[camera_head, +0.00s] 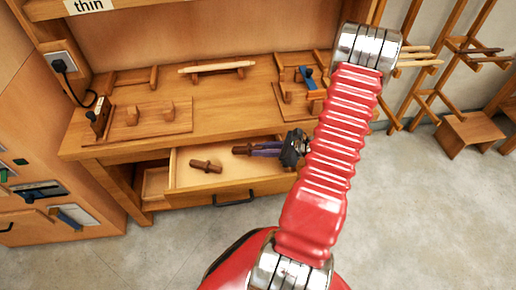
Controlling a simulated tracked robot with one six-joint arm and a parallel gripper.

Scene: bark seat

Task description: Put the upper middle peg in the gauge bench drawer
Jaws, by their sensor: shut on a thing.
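The gauge bench drawer (230,183) is pulled open under the bench top. A short brown peg (207,165) lies inside it, toward the left. My gripper (255,149) reaches in from the right, over the back part of the drawer, and is shut on a small brown peg (241,150). Only the end of this held peg shows past the fingertips. I cannot tell whether it touches the drawer floor. My red arm hides the right end of the drawer.
The bench top (225,108) above the drawer carries wooden holders, a pale rod (217,67) and a blue-handled tool (307,78). Its front edge is close above my gripper. Wooden racks (440,80) and a stool (468,132) stand right. Floor in front is clear.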

